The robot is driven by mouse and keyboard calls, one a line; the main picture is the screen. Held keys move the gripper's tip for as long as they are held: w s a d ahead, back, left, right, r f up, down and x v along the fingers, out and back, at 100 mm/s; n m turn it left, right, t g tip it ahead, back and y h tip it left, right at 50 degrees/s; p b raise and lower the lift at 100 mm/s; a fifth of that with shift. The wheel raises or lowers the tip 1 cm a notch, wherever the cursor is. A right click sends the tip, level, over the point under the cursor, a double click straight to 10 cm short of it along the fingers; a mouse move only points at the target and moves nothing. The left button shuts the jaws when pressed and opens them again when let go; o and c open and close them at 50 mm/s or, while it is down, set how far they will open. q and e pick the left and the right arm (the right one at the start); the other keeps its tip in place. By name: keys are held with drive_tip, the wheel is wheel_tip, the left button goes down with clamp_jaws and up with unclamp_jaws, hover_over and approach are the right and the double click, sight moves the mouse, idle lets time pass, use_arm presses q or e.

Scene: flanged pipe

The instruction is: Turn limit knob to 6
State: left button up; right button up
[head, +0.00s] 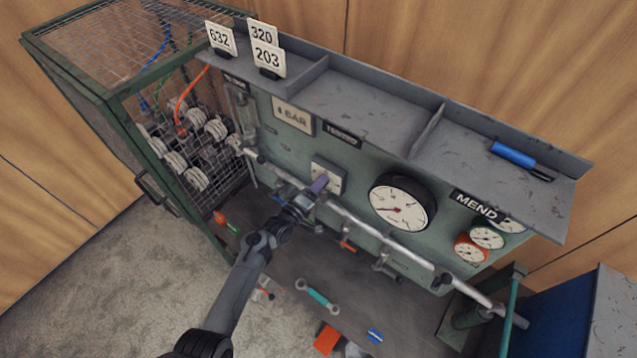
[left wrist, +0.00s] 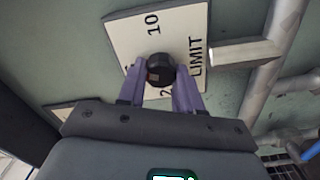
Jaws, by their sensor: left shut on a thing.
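The limit knob (left wrist: 160,66) is a small black round knob on a white plate (left wrist: 180,28) lettered LIMIT. In the left wrist view, 10 shows on the plate and a 2 is partly covered; other numbers are hidden by the fingers. A brownish mark shows on the knob, but I cannot tell which number it points to. My left gripper (left wrist: 161,78) has its two purple fingers on either side of the knob, shut on it. In the head view, my left gripper (head: 318,186) reaches the white plate (head: 333,172) on the green panel and hides the knob. My right gripper is in neither view.
A silver pipe (head: 375,232) runs across the panel just below the plate. A large gauge (head: 402,205) is to the right, with smaller gauges (head: 487,237) beyond. A wire cage (head: 130,110) stands at left. Tools, including a wrench (head: 318,297), lie below.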

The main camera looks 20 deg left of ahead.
use_arm(q)
drive_tip(key=n+p, duration=0.1)
drive_tip(key=n, duration=0.3)
idle(0.5)
drive_tip(key=o, duration=1)
drive_tip(key=shift+o, duration=0.2)
drive_tip(key=shift+s, duration=0.1)
drive_tip(key=v, duration=1)
drive_tip(key=shift+s+a+p, duration=0.15)
drive_tip(key=shift+s+p, duration=0.1)
drive_tip(key=shift+p, duration=0.15)
